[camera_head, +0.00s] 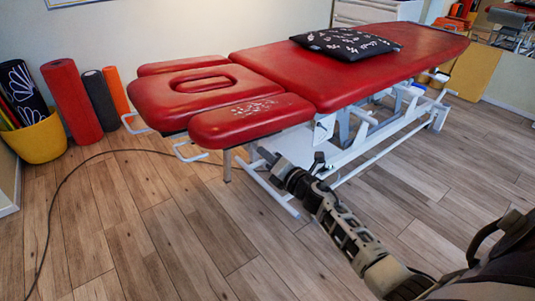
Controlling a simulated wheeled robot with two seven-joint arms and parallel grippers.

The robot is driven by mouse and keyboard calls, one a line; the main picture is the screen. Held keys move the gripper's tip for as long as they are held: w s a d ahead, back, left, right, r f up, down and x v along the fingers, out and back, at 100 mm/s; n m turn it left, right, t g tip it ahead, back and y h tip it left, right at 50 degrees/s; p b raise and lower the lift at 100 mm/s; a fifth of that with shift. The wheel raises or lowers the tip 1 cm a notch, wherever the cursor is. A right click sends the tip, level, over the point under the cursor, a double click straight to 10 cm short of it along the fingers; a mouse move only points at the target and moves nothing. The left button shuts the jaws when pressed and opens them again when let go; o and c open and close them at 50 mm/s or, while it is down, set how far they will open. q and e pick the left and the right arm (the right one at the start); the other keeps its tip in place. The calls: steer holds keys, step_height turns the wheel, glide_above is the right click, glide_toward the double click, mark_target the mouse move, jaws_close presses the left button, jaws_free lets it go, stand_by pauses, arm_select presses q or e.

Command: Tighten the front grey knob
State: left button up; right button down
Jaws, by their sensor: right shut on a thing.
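A red padded treatment table (345,75) stands on a white metal frame across the upper middle. Its head end, with a slotted face pad (203,83) and two side pads, points left. My right arm comes in from the lower right, and my right gripper (266,156) is under the near side pad (250,119), by the frame. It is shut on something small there. The grey knob cannot be made out; the gripper and the pad's underside hide that spot. My left gripper is not in view.
A black patterned pillow (346,43) lies on the table. Red, dark and orange rolls (72,100) lean on the left wall beside a yellow bucket (38,138). A dark cable (62,185) curves over the wooden floor. The floor in front is clear.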

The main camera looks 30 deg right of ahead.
steer(key=shift+m, duration=1)
steer(key=m+p, duration=0.1)
steer(key=m, duration=0.1)
steer(key=shift+m, duration=0.3)
steer(key=shift+m+p, duration=0.35)
steer(key=shift+m, duration=0.45)
steer(key=shift+f+m, duration=0.15)
steer(key=shift+m, duration=0.65)
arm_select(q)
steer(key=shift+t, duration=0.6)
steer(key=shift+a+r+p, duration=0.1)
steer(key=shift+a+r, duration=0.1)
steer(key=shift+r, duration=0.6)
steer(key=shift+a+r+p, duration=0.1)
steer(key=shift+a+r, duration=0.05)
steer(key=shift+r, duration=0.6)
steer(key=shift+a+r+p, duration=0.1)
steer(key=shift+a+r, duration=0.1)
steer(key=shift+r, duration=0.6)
arm_select(e)
steer(key=shift+m, duration=0.4)
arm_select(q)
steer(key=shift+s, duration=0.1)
arm_select(e)
steer(key=c, duration=1.4)
jaws_free()
